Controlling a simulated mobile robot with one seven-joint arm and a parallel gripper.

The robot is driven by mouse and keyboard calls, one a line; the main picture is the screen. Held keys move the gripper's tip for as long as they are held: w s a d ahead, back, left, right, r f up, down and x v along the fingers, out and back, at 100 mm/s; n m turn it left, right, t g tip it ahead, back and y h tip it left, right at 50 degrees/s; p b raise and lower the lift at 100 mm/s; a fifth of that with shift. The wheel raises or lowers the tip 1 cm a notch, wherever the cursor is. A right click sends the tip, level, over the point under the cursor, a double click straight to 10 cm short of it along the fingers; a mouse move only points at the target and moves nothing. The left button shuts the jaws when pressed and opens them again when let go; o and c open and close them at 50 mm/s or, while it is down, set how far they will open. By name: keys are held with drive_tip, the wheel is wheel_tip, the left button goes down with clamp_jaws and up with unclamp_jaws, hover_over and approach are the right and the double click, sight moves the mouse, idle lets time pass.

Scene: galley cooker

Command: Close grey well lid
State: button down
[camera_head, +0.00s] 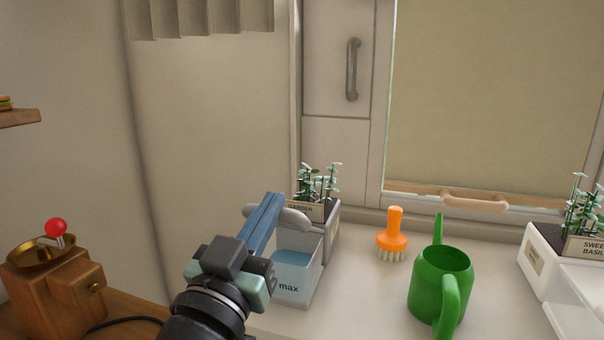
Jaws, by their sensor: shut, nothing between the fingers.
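The grey planter (330,228) stands on the sill, with a plant and a label partly reading "GARDEN". Its well (298,275) is at the front, pale blue inside and marked "max". A rounded grey piece (294,218), which looks like the well lid, shows on both sides of my fingers above the well. It appears raised, but its hinge and middle are hidden behind my gripper. My gripper (272,200) is shut and empty, its blue fingers in front of the grey piece. I cannot tell whether they touch it.
An orange brush (393,238) and a green watering can (440,285) stand right of the planter. A white planter (540,255) labelled "SWEET BASIL" is at far right. A wooden grinder (60,280) with a red knob is at lower left.

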drive_tip(key=s+a+f+t+h+b, duration=0.1)
drive_tip(key=s+f+t+b, duration=0.2)
drive_tip(key=b, duration=1.9)
wheel_tip(320, 180, down, 5)
drive_tip(key=shift+f+t+h, duration=0.1)
drive_tip(key=shift+t+h, duration=0.2)
drive_tip(key=shift+t, duration=0.6)
